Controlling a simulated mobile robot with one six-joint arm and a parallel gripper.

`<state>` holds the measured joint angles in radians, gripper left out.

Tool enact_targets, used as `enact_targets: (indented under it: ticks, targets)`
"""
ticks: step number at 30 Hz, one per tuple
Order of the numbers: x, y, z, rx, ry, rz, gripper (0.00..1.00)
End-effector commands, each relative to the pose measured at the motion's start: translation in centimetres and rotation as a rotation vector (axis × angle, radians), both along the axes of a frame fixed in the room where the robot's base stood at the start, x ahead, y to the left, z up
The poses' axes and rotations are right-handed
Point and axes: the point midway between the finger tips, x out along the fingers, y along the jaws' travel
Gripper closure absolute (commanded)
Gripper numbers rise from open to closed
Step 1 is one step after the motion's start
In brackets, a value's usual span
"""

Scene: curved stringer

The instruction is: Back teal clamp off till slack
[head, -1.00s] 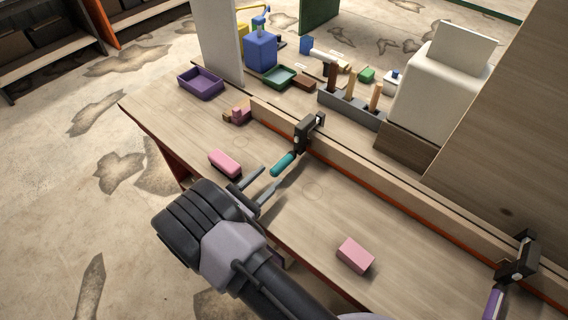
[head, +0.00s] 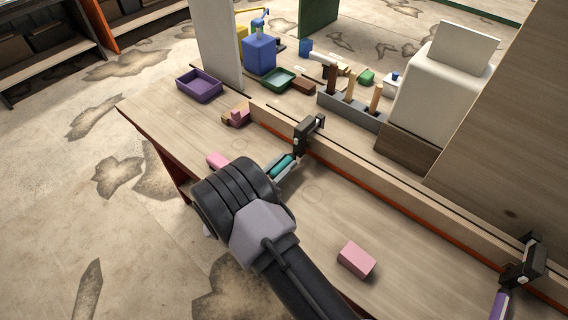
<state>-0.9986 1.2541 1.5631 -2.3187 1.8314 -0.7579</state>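The teal clamp has a dark body (head: 308,134) seated on the long curved wooden strip (head: 372,178), and its teal handle (head: 281,165) points down and left over the bench. My gripper (head: 282,170) is at the handle, with its fingers lying along the handle's sides. The gripper body hides most of the fingers. I cannot tell whether they press on the handle or stand a little apart from it. A second clamp (head: 523,262) with a purple handle (head: 499,305) sits on the strip at the lower right.
A pink block (head: 217,160) is partly hidden behind my gripper; another pink block (head: 356,259) lies on the bench at right. A purple tray (head: 200,87) stands at the far left. A tool rack (head: 350,110) and a white machine (head: 445,85) stand behind the strip.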

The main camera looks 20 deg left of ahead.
Motion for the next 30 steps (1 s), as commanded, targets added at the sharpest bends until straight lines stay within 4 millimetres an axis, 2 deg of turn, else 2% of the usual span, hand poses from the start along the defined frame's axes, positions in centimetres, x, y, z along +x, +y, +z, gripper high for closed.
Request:
enact_targets:
  ticks: [11, 30]
  targets:
    - [-0.02, 0.00, -0.01, -0.032, 0.014, -0.001, 1.00]
    - [0.03, 0.16, -0.01, -0.406, 0.168, -0.001, 1.00]
